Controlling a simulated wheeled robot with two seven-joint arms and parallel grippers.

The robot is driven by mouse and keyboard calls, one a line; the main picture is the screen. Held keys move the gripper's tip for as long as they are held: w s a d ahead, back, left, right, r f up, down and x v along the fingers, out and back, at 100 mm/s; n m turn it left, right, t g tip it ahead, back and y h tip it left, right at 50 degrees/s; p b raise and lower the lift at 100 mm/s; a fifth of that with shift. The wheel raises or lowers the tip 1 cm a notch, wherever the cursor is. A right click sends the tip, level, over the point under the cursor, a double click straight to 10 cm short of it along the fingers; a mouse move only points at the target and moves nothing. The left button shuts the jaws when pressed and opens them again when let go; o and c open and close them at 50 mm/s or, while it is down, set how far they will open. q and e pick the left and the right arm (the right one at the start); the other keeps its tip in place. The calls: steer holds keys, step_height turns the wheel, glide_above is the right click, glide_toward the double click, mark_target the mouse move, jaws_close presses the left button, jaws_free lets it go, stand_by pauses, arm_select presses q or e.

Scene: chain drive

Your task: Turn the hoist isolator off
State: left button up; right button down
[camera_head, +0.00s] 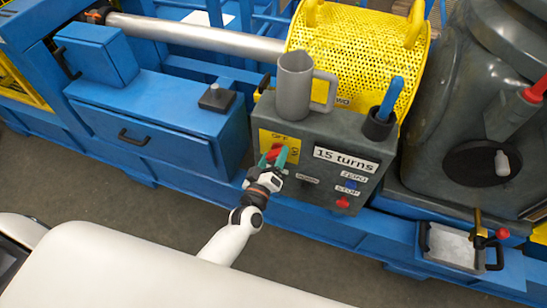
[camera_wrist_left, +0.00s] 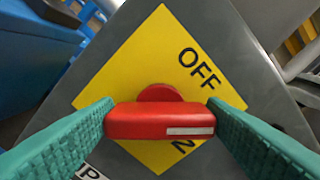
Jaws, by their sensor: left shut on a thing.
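The hoist isolator is a red handle (camera_head: 274,154) on a yellow plate (camera_head: 266,137) on the grey control box. In the left wrist view the red handle (camera_wrist_left: 150,122) lies across the picture, with a white mark toward its right end. The yellow plate (camera_wrist_left: 140,65) reads OFF above and right of the handle; a second label below is partly hidden by it. My left gripper (camera_head: 273,158) is shut on the handle, its green fingers at the two ends, as the left wrist view (camera_wrist_left: 160,120) shows. My right gripper is not in view.
The box also carries a "15 turns" sign (camera_head: 346,160), a blue button (camera_head: 351,184) and a red stop button (camera_head: 342,202). A grey mug (camera_head: 293,86) and a cup with a blue-handled tool (camera_head: 379,123) stand on top. A blue drawer cabinet (camera_head: 150,128) is left.

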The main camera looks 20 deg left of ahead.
arm_select(q)
steer(key=n+b, duration=0.1)
steer(key=n, duration=0.3)
steer(key=shift+a+f+n, duration=0.1)
steer(key=shift+f+n, duration=0.05)
steer(key=shift+n, duration=0.15)
steer(key=shift+n+b, duration=0.5)
steer(key=shift+n, duration=1.5)
steer(key=o, duration=1)
steer(key=s+b, duration=0.1)
steer(key=s, duration=1.1)
steer(key=shift+a, duration=0.2)
